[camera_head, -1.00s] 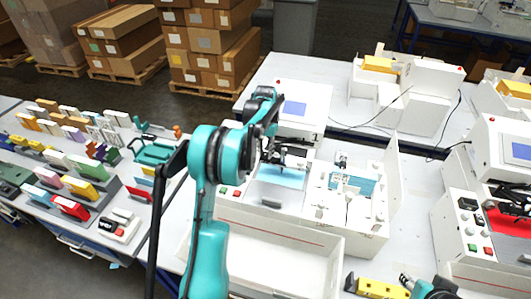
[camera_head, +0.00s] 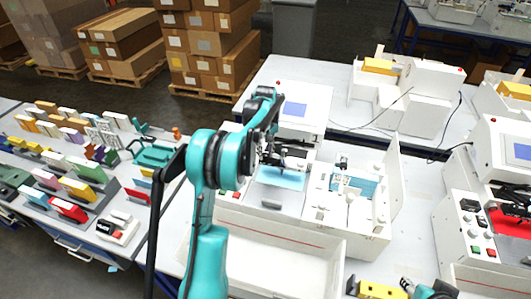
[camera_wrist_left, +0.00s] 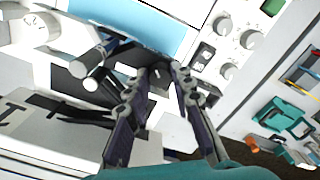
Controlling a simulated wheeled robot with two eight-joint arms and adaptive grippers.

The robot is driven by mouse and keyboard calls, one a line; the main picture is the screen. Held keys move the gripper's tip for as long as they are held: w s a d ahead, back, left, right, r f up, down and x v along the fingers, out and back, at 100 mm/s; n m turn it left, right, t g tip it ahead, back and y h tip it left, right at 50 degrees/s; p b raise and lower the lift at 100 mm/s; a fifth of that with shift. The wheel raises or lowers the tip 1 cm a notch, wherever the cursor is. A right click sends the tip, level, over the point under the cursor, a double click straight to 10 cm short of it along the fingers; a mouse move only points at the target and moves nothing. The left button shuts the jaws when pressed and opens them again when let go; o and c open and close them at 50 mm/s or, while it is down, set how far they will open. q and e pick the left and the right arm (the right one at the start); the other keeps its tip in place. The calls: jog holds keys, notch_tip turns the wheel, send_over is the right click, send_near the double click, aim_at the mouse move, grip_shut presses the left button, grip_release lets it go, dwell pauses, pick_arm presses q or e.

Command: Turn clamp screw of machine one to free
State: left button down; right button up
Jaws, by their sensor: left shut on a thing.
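Machine one (camera_head: 318,112) is the white plotter with a blue screen, at the middle of the head view. My left gripper (camera_head: 270,155) reaches down to its pen carriage (camera_head: 292,162), above the light blue sheet (camera_head: 282,178). In the left wrist view my left gripper (camera_wrist_left: 157,72) has its two fingers around a small dark part at the carriage, which I take to be the clamp screw (camera_wrist_left: 157,70). The fingertips mostly hide it, so its turn position cannot be told. My right gripper (camera_head: 406,284) shows only partly at the bottom right, beside a yellow block (camera_head: 376,290).
An open white bin (camera_head: 262,245) stands in front of machine one. A side tray with small parts (camera_head: 350,190) has a raised white lid at its right. Another plotter (camera_head: 480,215) stands further right. Racks of coloured blocks (camera_head: 75,190) fill the left table.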

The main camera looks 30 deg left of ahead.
aim_at(266, 154)
pick_arm(q)
jog(key=shift+n, duration=0.3)
jog(key=c, duration=1.3)
grip_release()
notch_tip(266, 154, up, 12)
